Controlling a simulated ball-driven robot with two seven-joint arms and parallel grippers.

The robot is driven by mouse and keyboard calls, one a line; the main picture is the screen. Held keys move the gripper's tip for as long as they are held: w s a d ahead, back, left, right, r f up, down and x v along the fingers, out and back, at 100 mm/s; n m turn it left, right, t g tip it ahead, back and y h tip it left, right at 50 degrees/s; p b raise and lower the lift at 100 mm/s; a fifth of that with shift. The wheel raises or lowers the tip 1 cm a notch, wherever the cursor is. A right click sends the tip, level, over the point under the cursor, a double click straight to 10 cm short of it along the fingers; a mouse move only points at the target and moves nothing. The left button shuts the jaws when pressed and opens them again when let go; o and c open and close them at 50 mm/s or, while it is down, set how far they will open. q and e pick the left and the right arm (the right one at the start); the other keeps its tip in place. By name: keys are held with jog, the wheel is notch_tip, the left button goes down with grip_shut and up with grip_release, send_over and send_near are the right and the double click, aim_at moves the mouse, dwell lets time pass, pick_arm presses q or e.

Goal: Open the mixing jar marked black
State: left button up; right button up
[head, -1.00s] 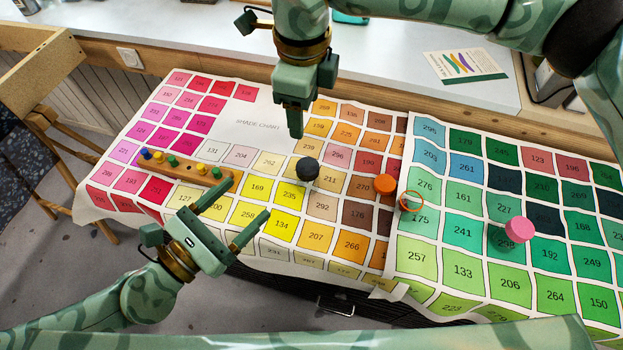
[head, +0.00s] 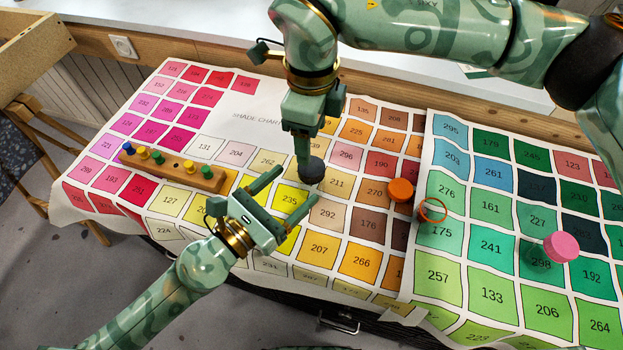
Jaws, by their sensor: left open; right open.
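The black jar (head: 314,172), a small dark round pot, stands on the shade chart (head: 247,116) near the middle of the table. Its marking cannot be read. My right gripper (head: 304,166) points down from above, seen nearly edge-on, its fingers at the jar's left side and overlapping it in the picture. I cannot tell whether they touch it. My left gripper (head: 291,190) is low in front of the jar, its fingers open and pointing up and right toward it. Nothing shows between the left fingers.
An orange jar (head: 401,190) and an orange ring (head: 433,210) lie right of the black jar; a pink jar (head: 561,247) stands farther right. A wooden peg block (head: 172,168) with coloured pegs is at left. The green chart (head: 492,244) is mostly clear.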

aim_at(302, 178)
pick_arm(q)
jog(key=shift+w+d+f, duration=0.15)
jog(key=shift+w+f, duration=0.05)
jog(key=shift+w, duration=0.1)
jog(key=shift+x, duration=2.65)
